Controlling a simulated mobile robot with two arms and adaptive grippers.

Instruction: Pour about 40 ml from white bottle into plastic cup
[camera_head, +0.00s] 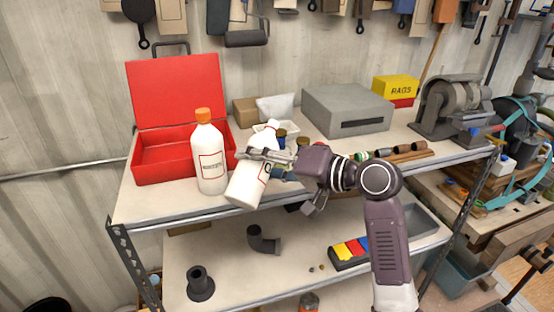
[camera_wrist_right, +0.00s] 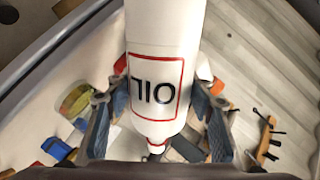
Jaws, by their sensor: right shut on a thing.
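A white bottle (camera_head: 247,185) with a red-framed label is held by my right gripper (camera_head: 264,157) above the front edge of the upper shelf. It leans, with its top towards the upper right and its base at the lower left. In the right wrist view the white bottle (camera_wrist_right: 163,35) shows the word OIL, between the two blue-padded fingers of my right gripper (camera_wrist_right: 158,105). A second white bottle (camera_head: 211,160) with an orange cap stands upright just left of it. I cannot make out a plastic cup for certain. My left gripper is not in view.
An open red toolbox (camera_head: 178,90) stands at the left of the upper shelf (camera_head: 150,205). Small dark-capped bottles (camera_head: 281,137) stand behind my gripper. A grey box (camera_head: 347,108), a bench grinder (camera_head: 455,105) and a yellow rags box (camera_head: 396,88) stand further right.

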